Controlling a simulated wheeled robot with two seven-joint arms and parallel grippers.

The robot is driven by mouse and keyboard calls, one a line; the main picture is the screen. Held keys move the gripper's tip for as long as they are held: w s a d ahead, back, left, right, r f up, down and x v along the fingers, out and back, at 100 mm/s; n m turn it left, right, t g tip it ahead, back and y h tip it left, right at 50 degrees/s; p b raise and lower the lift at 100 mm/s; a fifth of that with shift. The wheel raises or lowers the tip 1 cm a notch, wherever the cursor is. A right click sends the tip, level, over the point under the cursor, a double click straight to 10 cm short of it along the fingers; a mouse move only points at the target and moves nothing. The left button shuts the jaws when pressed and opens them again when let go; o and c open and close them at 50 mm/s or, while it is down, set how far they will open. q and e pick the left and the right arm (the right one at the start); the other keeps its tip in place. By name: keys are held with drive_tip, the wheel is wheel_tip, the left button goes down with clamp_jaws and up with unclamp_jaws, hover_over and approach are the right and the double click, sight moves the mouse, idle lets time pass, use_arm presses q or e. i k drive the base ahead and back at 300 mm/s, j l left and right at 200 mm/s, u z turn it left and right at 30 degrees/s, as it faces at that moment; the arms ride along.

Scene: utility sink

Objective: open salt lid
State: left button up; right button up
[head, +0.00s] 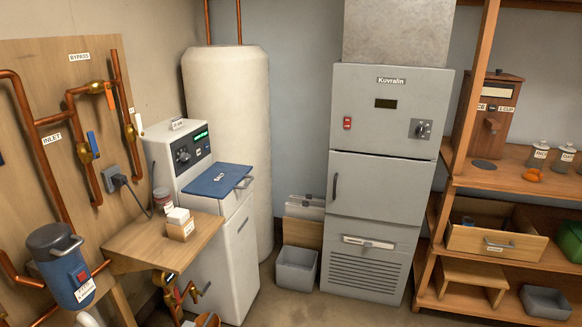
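The salt lid (217,180) is a blue panel marked "SALT" on top of the white softener cabinet (234,262), left of the middle. It lies flat and looks closed, with a grey bar handle (244,182) at its right edge. Behind it rises the cabinet's control panel (190,149) with a dial and a lit green display. Neither of my grippers shows in the head view.
A wooden shelf (158,247) with a small box and a jar stands just left of the cabinet. A tall cream tank (228,105) is behind it. A grey bin (296,268) and a grey "Kuvralin" machine (380,190) stand to the right. Some floor between is clear.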

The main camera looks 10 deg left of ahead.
sight(218, 181)
drive_tip(key=i+u, duration=0.2)
drive_tip(key=i, duration=0.35)
drive_tip(key=i+l+u, duration=0.1)
drive_tip(key=i+u, duration=0.15)
drive_tip(key=i, duration=0.25)
